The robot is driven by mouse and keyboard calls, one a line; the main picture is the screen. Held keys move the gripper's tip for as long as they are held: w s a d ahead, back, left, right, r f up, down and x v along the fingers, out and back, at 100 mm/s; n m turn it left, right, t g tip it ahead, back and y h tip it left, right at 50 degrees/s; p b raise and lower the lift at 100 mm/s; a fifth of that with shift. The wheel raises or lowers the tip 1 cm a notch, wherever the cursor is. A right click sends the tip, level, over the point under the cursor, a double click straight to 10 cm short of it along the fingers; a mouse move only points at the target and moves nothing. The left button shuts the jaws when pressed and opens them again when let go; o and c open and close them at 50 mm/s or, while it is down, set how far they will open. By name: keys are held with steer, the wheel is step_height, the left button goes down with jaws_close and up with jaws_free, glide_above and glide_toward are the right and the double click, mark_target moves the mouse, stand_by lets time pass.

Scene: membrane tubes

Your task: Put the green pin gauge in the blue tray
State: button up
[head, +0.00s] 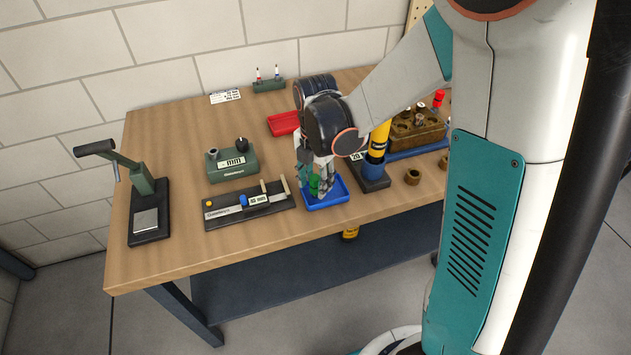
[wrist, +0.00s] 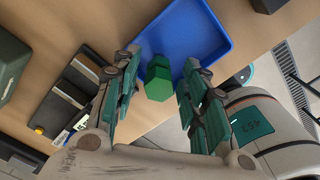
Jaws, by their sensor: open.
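The green pin gauge (wrist: 159,82) is between the fingers of my gripper (wrist: 160,90) in the wrist view, with a visible gap to the right finger; the left finger is close to it. It is over or in the blue tray (wrist: 205,35); I cannot tell whether it rests on the tray floor. In the head view the green gauge (head: 315,184) shows among the fingers of my gripper (head: 322,190), low over the blue tray (head: 340,201) near the table's front edge. The gripper is open. The fingers partly hide the gauge in the head view.
A red tray (head: 284,123) lies behind my wrist. A black gauge board (head: 225,213) is left of the blue tray. A green mm block (head: 232,164) and a bench stand (head: 148,205) are further left.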

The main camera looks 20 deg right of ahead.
mark_target(316, 178)
step_height(316, 178, up, 11)
steer(key=p, duration=0.3)
steer(key=shift+s, duration=0.1)
steer(key=s+r+m+t, duration=0.3)
steer(key=s+m, duration=0.4)
steer(key=m, duration=0.5)
steer(key=s+d+r+m+t, duration=0.1)
steer(key=s+r+m+t, duration=0.3)
steer(key=m, duration=0.8)
steer(key=s+r, duration=0.2)
steer(key=s, duration=0.2)
steer(key=shift+d+r+m, duration=0.25)
steer(key=shift+r+m, duration=0.05)
steer(key=shift+m, duration=0.1)
steer(key=shift+d, duration=0.1)
